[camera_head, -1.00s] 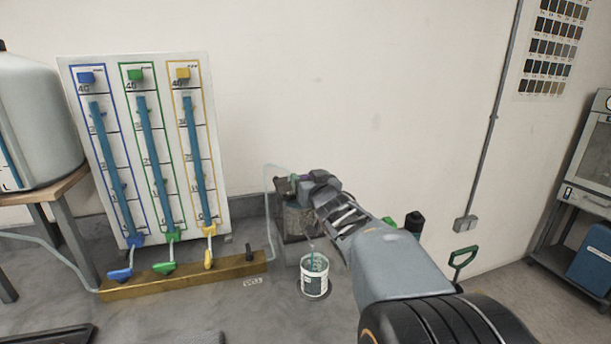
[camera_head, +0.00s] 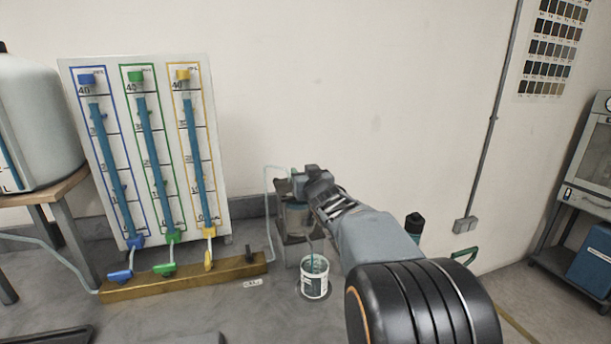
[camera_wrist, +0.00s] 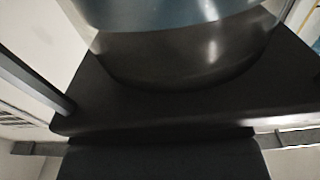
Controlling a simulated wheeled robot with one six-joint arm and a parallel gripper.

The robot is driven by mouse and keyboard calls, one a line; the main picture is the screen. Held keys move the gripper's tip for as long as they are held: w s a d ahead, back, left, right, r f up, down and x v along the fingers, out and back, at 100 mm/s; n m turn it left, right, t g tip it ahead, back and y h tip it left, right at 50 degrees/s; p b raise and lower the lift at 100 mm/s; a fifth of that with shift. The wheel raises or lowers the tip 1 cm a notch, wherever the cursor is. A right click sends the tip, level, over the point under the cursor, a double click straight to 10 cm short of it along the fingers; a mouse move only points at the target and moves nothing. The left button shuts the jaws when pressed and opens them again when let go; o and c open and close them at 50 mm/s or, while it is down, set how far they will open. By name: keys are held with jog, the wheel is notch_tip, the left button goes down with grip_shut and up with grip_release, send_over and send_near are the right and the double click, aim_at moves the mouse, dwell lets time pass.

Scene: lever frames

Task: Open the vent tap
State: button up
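Three tubes of blue liquid stand on a white board (camera_head: 219,150), marked blue, green and yellow. Below them a brass manifold (camera_head: 185,282) carries a blue lever (camera_head: 121,276), a green lever (camera_head: 164,269), a yellow lever (camera_head: 208,260) and a small dark fitting (camera_head: 249,254). I cannot tell which part is the vent tap. The wrist view shows a large rounded shiny vessel (camera_wrist: 180,60) close up.
A white bucket (camera_head: 314,283) stands on the floor below my arm. A thin clear tube (camera_head: 267,205) rises beside the vessel. A large tank (camera_head: 40,125) sits on a wooden stand at left. The floor in front of the manifold is mostly clear.

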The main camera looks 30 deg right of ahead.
jog(key=c, duration=0.5)
jog(key=shift+o, duration=0.2)
